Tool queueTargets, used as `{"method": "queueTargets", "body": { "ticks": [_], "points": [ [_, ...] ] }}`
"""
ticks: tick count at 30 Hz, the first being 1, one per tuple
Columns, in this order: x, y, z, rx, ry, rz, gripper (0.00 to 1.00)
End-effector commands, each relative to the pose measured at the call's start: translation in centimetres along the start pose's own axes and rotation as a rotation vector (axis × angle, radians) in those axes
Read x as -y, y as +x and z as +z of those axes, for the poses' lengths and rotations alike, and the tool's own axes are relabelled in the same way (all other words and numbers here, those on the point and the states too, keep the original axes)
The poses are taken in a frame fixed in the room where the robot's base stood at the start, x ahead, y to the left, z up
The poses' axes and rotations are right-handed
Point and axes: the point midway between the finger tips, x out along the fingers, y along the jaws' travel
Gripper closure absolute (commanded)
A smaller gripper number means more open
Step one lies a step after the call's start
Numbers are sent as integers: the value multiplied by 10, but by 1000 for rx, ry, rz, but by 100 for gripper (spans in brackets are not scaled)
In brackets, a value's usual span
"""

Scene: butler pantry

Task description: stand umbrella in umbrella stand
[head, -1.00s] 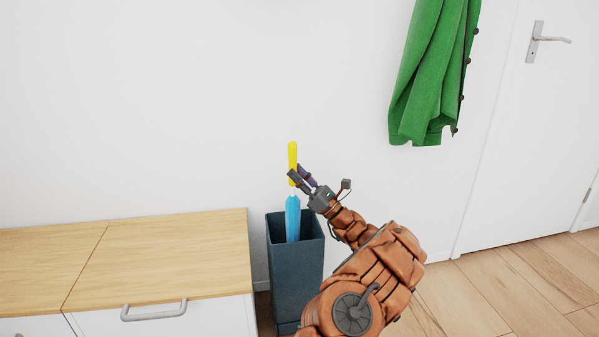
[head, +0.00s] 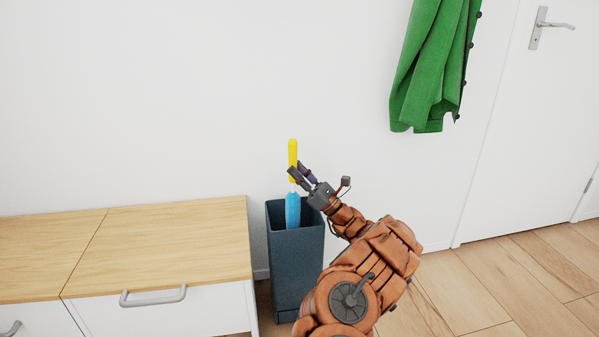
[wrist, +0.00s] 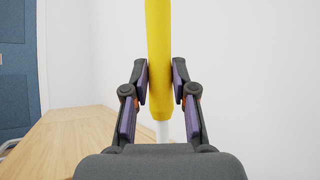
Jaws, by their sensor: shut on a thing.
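The umbrella has a yellow handle (head: 293,151) and a folded blue canopy (head: 292,211). It is upright, with the lower end of the canopy inside the mouth of the dark blue-grey umbrella stand (head: 296,265). Its tip is hidden by the stand's front wall. My gripper (head: 297,175) is shut on the lower part of the yellow handle, above the stand's rim. In the wrist view my gripper (wrist: 160,80) has a finger on each side of the yellow handle (wrist: 159,45), with a pale shaft below it.
A low cabinet with a wooden top (head: 170,245) stands just left of the stand. A green coat (head: 435,70) hangs on the wall at upper right, beside a white door (head: 530,130). The wooden floor (head: 480,285) at right is clear.

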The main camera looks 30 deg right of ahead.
Motion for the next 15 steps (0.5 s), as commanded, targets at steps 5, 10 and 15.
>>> {"method": "queueTargets", "body": {
  "ticks": [5, 10, 15],
  "points": [
    [0, 0, 0, 1, 0, 0, 100],
    [0, 0, 0, 1, 0, 0, 100],
    [0, 0, 0, 1, 0, 0, 66]
  ]
}}
